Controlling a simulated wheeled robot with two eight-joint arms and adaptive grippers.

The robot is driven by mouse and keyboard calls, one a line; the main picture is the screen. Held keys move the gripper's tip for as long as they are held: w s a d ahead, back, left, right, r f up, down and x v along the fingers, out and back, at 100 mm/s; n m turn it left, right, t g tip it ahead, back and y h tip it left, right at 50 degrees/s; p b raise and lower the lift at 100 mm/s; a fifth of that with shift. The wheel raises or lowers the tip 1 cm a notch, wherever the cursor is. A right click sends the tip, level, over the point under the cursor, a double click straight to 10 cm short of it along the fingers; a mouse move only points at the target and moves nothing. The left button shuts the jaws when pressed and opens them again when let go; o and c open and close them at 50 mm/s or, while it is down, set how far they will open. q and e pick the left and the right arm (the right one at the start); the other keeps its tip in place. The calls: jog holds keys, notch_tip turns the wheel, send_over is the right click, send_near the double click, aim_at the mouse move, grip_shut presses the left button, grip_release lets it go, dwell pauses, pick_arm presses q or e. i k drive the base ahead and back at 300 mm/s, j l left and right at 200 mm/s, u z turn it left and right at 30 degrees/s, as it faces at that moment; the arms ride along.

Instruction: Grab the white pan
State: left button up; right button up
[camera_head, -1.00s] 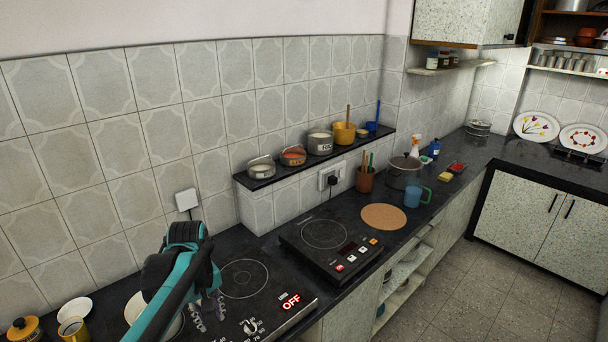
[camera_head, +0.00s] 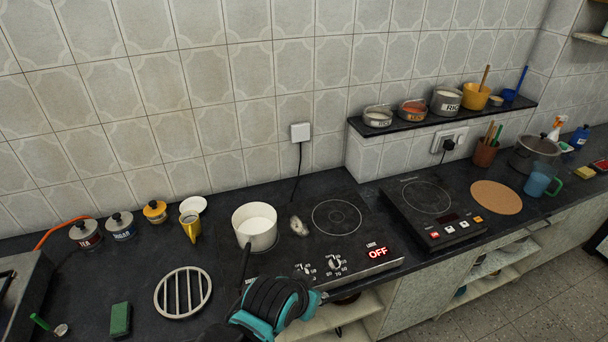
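The white pan (camera_head: 255,228) stands upright at the left end of the black hob, next to a ring burner. Its dark handle (camera_head: 245,262) points toward me, and its near end meets or passes behind a teal and black arm link of mine at the bottom centre. The fingers of that arm do not show, so I cannot tell whether they touch the handle. No other gripper of mine is visible.
The hob (camera_head: 375,262) shows OFF in red. A yellow cup (camera_head: 190,226), a white bowl (camera_head: 194,205), lidded jars, a round slotted trivet (camera_head: 182,292) and a green sponge (camera_head: 120,319) lie to the left. A second cooktop (camera_head: 436,239) stands to the right.

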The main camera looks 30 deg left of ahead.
aim_at(255, 224)
jog(key=u, duration=1.4)
